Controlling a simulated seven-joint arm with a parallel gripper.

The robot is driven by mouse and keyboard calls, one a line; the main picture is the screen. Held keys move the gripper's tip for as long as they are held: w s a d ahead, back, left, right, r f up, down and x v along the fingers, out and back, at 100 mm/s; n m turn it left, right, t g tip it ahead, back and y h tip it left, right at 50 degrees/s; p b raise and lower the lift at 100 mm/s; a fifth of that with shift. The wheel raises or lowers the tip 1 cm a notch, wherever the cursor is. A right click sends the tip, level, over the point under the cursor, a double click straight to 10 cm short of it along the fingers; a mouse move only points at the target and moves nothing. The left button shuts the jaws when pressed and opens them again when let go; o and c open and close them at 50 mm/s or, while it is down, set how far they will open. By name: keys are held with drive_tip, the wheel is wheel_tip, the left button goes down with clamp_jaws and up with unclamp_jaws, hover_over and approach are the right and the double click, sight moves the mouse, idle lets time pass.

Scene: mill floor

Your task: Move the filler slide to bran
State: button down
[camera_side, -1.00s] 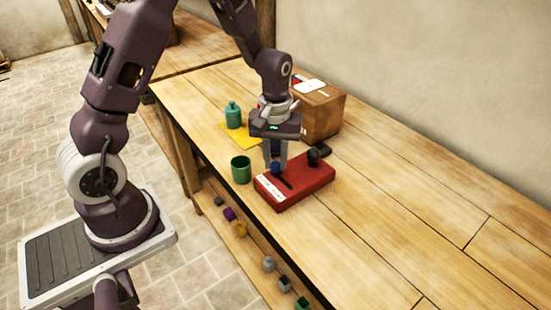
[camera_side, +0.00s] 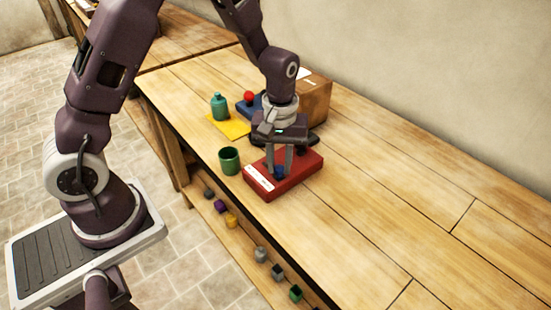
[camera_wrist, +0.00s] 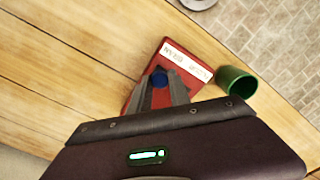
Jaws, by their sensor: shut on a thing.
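A red box (camera_side: 300,181) with a slot lies on the table, a white label (camera_side: 259,179) along its near side. A blue slide knob (camera_side: 280,173) stands up from its top, towards the end of the label on the right in the side view. My gripper (camera_side: 279,166) points down and is shut on this knob, which also shows between the fingers in the wrist view (camera_wrist: 158,79). The label (camera_wrist: 188,61) appears upside down in the wrist view, its words small and hard to read. A dark knob on the box is mostly hidden behind my gripper.
A green cup (camera_side: 230,161) stands just left of the red box. Behind are a teal bottle (camera_side: 219,107), a yellow sheet (camera_side: 236,127), a blue object with a red ball (camera_side: 249,96) and a cardboard box (camera_side: 316,101). The table's right part is clear.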

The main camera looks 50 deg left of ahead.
sight(281, 169)
drive_tip(key=shift+d, duration=0.35)
drive_tip(key=c, duration=1.4)
unclamp_jaws()
drive_tip(key=shift+o, duration=1)
drive_tip(key=shift+a+r, duration=0.1)
wheel_tip(281, 169, up, 7)
drive_tip(key=shift+r, duration=0.15)
drive_tip(key=s+r+m+t, duration=0.2)
drive_tip(key=s+r+m, duration=0.1)
drive_tip(key=s+r, duration=0.55)
drive_tip(key=s+r+m+t, duration=0.3)
drive_tip(key=s+r+m, duration=0.3)
drive_tip(key=s, duration=0.6)
drive_tip(key=shift+a+t, duration=0.3)
